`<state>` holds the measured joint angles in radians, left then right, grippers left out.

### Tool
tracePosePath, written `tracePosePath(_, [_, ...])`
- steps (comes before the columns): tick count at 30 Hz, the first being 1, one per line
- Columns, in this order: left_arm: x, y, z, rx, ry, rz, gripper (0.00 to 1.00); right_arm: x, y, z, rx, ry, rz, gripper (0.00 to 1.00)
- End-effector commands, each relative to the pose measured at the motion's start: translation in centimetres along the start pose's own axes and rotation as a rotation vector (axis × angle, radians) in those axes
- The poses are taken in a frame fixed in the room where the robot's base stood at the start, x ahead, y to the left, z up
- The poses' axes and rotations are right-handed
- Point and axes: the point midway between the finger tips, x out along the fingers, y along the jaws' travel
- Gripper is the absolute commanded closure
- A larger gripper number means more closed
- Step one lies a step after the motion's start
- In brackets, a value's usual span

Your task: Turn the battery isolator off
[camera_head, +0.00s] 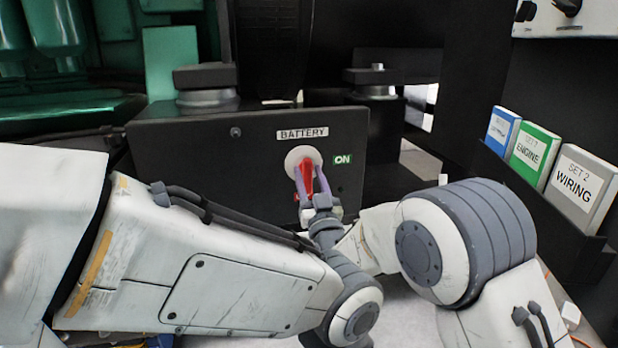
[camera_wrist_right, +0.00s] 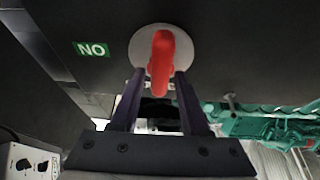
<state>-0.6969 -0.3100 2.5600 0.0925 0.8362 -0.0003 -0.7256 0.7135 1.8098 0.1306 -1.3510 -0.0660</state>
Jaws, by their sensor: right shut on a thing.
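The battery isolator is a red handle (camera_head: 307,174) on a pale round plate (camera_head: 296,155), set in the front of a black box (camera_head: 215,165) with a "BATTERY" label (camera_head: 302,133). A green "ON" label (camera_head: 343,160) is right of the plate. My right gripper (camera_head: 313,182) is at the handle, its purple fingers on either side, shut on it. In the right wrist view the red handle (camera_wrist_right: 161,62) stands between the fingertips of the gripper (camera_wrist_right: 159,80); the "ON" label (camera_wrist_right: 92,49) appears upside down there. My left gripper is not in view.
Binders, blue (camera_head: 502,131), green (camera_head: 534,149) and grey (camera_head: 581,187), stand in a black rack at the right. Green machinery (camera_head: 60,105) fills the back left. A white panel with black knobs (camera_head: 590,18) is at the top right. My arm covers much of the foreground.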

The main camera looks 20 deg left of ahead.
Motion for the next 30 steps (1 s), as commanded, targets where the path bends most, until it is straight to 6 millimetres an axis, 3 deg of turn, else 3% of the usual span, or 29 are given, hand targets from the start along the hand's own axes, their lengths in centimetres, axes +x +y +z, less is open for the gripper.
tracePosePath(10, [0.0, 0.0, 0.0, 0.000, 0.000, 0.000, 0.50, -0.1, 0.0, 0.3, 0.001, -0.006, 0.000, 1.00])
tracePosePath(11, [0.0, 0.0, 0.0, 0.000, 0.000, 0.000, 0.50, -0.1, 0.0, 0.3, 0.001, -0.006, 0.000, 0.44])
tracePosePath(23, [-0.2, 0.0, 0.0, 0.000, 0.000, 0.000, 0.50, -0.4, -0.1, 0.0, 0.001, -0.003, -0.001, 0.43])
tracePosePath(30, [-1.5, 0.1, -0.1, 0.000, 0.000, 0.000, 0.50, -4.1, -0.1, -0.1, 0.001, -0.008, -0.001, 0.43])
